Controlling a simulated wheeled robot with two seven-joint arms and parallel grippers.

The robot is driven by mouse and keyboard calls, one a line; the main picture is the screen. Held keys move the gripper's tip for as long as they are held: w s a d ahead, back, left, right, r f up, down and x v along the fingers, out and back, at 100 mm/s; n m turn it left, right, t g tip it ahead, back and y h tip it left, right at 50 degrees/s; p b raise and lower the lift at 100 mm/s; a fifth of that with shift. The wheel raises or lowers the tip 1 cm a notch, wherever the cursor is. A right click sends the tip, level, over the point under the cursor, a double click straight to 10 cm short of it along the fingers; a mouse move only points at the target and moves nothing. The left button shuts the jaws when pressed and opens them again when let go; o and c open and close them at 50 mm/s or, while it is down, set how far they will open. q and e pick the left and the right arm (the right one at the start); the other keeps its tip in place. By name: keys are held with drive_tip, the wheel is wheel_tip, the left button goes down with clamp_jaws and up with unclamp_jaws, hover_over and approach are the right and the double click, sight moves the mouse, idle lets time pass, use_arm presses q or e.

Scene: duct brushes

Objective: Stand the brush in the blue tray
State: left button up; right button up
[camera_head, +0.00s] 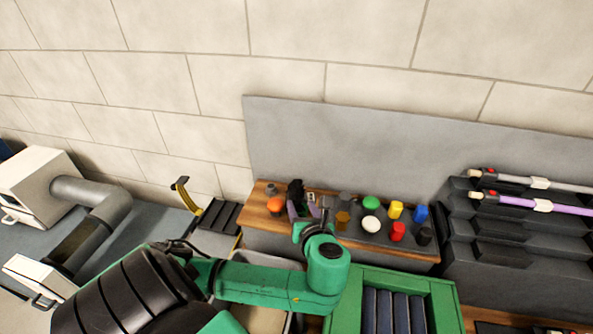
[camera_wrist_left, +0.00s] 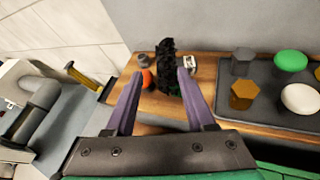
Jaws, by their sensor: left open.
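A black bristly brush (camera_wrist_left: 166,66) stands roughly upright on the wooden bench top; it also shows in the head view (camera_head: 295,190). My left gripper (camera_wrist_left: 160,78) is open, with its two purple fingers on either side of the brush's line of sight. In the head view the left gripper (camera_head: 303,209) is at the bench, close to the brush. I cannot tell whether the brush is fully between the fingers or just beyond them. The brush's lower end is partly hidden. I cannot clearly make out a blue tray. My right gripper is not in view.
An orange piece (camera_wrist_left: 147,79) and a small white piece (camera_wrist_left: 184,67) are close to the brush. A dark board (camera_head: 385,237) with several coloured pieces lies to the right. A green-framed box (camera_head: 446,300) with dark bluish slats is in front. A grey wall panel (camera_head: 350,145) rises behind.

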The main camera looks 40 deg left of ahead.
sight(291, 186)
use_arm(q)
drive_tip(key=b+x, duration=0.5)
drive_tip(key=x, duration=0.2)
drive_tip(key=b+x, duration=0.5)
drive_tip(key=x, duration=0.2)
drive_tip(key=shift+a+f, duration=0.25)
drive_tip(key=shift+f, duration=0.05)
drive_tip(key=shift+w+a+r, duration=0.1)
drive_tip(key=shift+r, duration=0.1)
clamp_jaws()
